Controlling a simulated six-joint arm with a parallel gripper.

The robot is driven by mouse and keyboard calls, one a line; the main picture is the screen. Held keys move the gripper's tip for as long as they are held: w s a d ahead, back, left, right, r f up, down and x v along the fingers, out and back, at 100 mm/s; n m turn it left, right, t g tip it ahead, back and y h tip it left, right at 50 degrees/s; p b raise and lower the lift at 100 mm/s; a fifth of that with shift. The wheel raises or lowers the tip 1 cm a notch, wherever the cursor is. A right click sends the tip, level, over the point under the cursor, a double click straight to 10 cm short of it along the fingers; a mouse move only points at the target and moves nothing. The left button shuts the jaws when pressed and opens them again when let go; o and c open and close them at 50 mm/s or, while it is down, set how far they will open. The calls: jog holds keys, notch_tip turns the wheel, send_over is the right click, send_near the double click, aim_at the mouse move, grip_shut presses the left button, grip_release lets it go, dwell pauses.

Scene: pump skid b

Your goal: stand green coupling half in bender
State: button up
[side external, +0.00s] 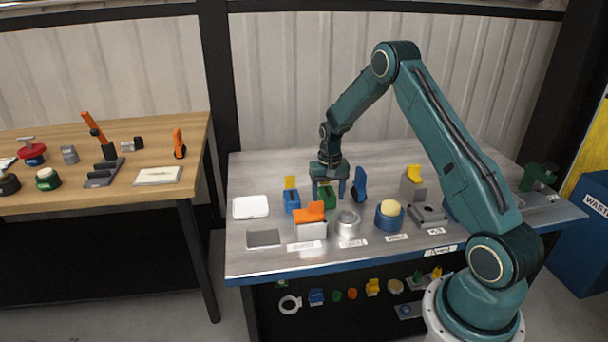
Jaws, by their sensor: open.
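A small green block (326,197), which looks like the green coupling half, stands on the metal bench in the middle. My gripper (328,194) points straight down over it. Its fingers are apart, one on each side of the green block; I cannot tell whether they touch it. The gripper partly hides the top of the block. I cannot tell for sure which fixture is the bender; a grey block with a yellow piece on top (412,186) and a low dark grey fixture with a hole (430,214) stand to the right.
Close by stand a blue holder with a yellow piece (291,196), a blue upright part (359,185), a grey holder with an orange piece (311,221), a silver ring (347,222) and a blue cup with a cream top (389,215). A white tray (250,207) lies left. The bench's back is clear.

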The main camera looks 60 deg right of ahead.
jog(key=c, duration=1)
jog(key=shift+c, duration=0.2)
jog(key=shift+r, duration=0.95)
jog(key=shift+r, duration=1.6)
jog(key=a+r+n, duration=0.2)
jog(key=a+r, duration=0.2)
jog(key=a, duration=0.4)
jog(key=w+a+r+n, duration=0.1)
jog(key=a+r, duration=0.4)
jog(key=a, duration=0.4)
jog(key=w+a+r+n, duration=0.1)
jog(key=a+r+n, duration=0.1)
jog(key=a+r, duration=0.3)
jog(key=a, duration=0.3)
jog(key=shift+a+n, duration=0.3)
jog(key=shift+a, duration=0.1)
